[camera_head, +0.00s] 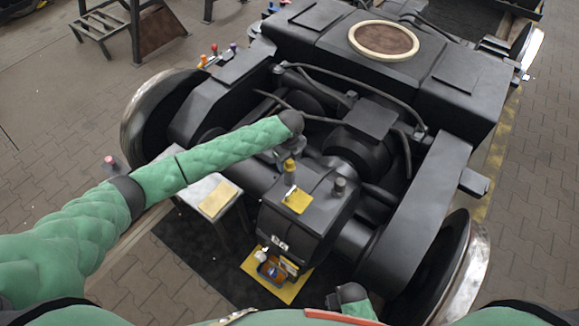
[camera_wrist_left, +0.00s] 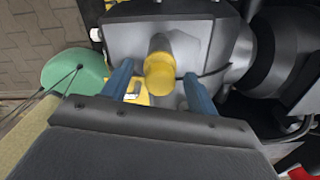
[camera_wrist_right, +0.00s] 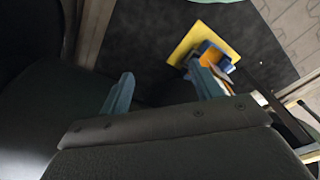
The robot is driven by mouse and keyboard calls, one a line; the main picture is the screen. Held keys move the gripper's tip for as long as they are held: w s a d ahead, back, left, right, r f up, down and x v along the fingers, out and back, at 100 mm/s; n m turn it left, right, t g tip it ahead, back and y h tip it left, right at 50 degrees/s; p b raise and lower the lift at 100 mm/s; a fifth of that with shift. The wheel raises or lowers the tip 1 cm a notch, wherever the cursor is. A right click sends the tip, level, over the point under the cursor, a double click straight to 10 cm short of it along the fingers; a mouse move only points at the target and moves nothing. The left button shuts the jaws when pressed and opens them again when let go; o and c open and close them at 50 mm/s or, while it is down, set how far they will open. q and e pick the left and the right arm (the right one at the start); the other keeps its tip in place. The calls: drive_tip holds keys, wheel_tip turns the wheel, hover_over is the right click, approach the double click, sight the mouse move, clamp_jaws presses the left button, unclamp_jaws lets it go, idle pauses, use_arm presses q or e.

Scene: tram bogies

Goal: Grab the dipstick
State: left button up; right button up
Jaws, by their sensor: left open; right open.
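The dipstick has a yellow knob (camera_head: 290,165) and stands upright on top of the dark gearbox housing (camera_head: 310,215). In the left wrist view its knob (camera_wrist_left: 160,75) shows between the two blue fingers of my left gripper (camera_wrist_left: 157,70). In the head view my left gripper (camera_head: 291,148) hangs over it, partly hidden by the wrist. My left gripper is open, and the fingers appear apart from the knob. My right gripper (camera_wrist_right: 160,74) is open and empty, low near the front of the bogie; its fingers are not clear in the head view.
A yellow mat (camera_head: 296,288) with a blue box (camera_head: 270,268) lies below the housing. A small table (camera_head: 205,182) stands left of it. A yellow plate (camera_head: 297,202) and a grey cap (camera_head: 339,187) are close to the dipstick. Hoses and the frame surround the housing.

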use_arm(q)
drive_tip(key=c, duration=1.2)
drive_tip(key=shift+r, duration=0.1)
